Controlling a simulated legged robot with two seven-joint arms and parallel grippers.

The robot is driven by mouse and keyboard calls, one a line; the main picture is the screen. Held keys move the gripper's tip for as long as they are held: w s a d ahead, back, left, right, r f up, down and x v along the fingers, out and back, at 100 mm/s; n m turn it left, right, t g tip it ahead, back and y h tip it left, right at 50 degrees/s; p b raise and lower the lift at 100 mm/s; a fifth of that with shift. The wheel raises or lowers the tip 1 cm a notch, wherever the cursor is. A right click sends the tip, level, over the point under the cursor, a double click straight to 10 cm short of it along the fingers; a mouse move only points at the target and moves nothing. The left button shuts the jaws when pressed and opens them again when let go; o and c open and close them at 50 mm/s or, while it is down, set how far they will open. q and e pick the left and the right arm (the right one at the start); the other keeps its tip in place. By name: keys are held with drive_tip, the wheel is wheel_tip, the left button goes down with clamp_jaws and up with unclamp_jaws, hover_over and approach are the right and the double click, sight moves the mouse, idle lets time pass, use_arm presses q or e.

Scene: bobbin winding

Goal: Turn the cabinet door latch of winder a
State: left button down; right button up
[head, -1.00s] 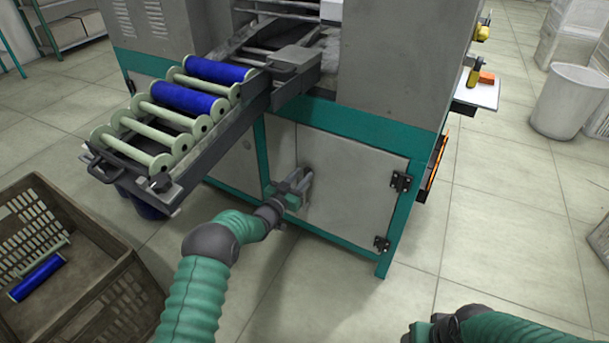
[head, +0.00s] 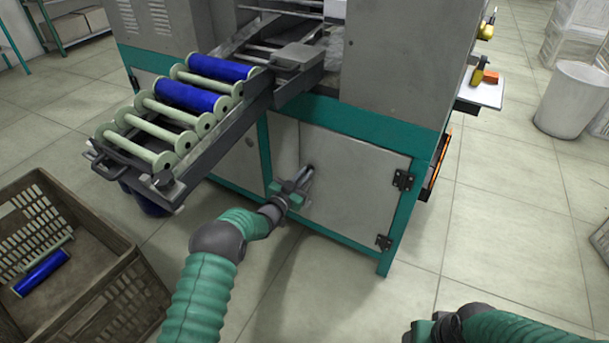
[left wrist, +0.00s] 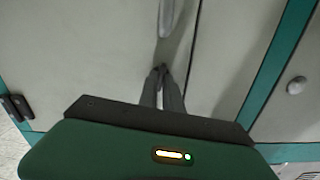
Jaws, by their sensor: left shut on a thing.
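Winder a is the grey and teal machine (head: 390,70) in the head view. Its pale cabinet door (head: 350,190) has black hinges on the right. My left gripper (head: 301,186) is at the door's left side, shut on the latch, which the fingers mostly hide in the head view. In the left wrist view the gripper's two dark fingers (left wrist: 162,72) are close together against the pale door, and a light, elongated latch part (left wrist: 172,16) shows above them. My right gripper (head: 422,330) is at the bottom edge of the head view; its fingers cannot be made out.
A sloped rack (head: 150,175) with blue and empty bobbins juts out left of the door, above my left forearm. A brown crate (head: 100,290) stands on the floor at lower left. The floor right of the machine is clear up to a white bin (head: 572,100).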

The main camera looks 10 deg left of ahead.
use_arm(q)
drive_tip(key=shift+s+d+f+m+p, duration=0.1)
drive_tip(key=shift+d+m, duration=0.05)
drive_tip(key=shift+m, duration=2.55)
drive_tip(key=shift+d+f+m+p, duration=0.1)
drive_tip(key=shift+m+p, duration=0.05)
drive_tip(key=shift+m, duration=2.55)
drive_tip(key=shift+s+d+f+m+p, duration=0.1)
drive_tip(key=shift+d+m, duration=0.05)
drive_tip(key=shift+m, duration=2.55)
drive_tip(key=c, duration=1.5)
unclamp_jaws()
drive_tip(key=shift+w, duration=0.1)
drive_tip(key=shift+a+r, duration=0.1)
drive_tip(key=shift+a, duration=0.05)
